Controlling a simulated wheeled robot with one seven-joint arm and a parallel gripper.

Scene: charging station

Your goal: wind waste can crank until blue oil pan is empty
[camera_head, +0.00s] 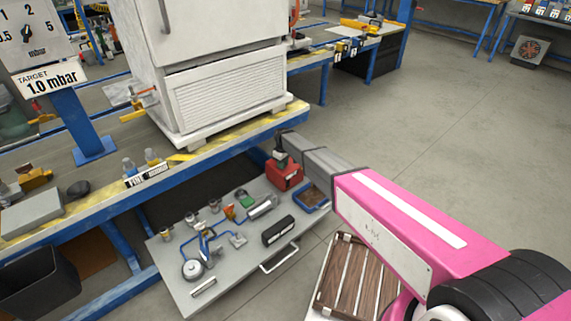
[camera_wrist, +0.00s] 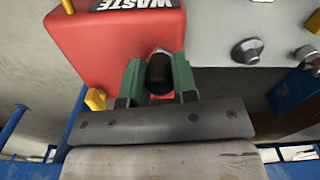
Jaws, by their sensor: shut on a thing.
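The red waste can (camera_head: 285,178) stands on the grey lower shelf, beside the blue oil pan (camera_head: 302,204). Brown contents show inside the pan. In the wrist view the can's red body (camera_wrist: 95,50) and its WASTE label are close to me. My gripper (camera_head: 279,157) is over the can; its green fingers (camera_wrist: 159,75) are closed on both sides of the black crank knob (camera_wrist: 160,68). The rest of the crank is mostly hidden by the knob and fingers.
The shelf (camera_head: 170,265) holds several small parts, a black case (camera_head: 278,230) and blue tubing. The workbench edge (camera_head: 200,150) with a white cabinet (camera_head: 215,75) lies above and behind. A wooden slatted crate (camera_head: 350,275) is below my arm.

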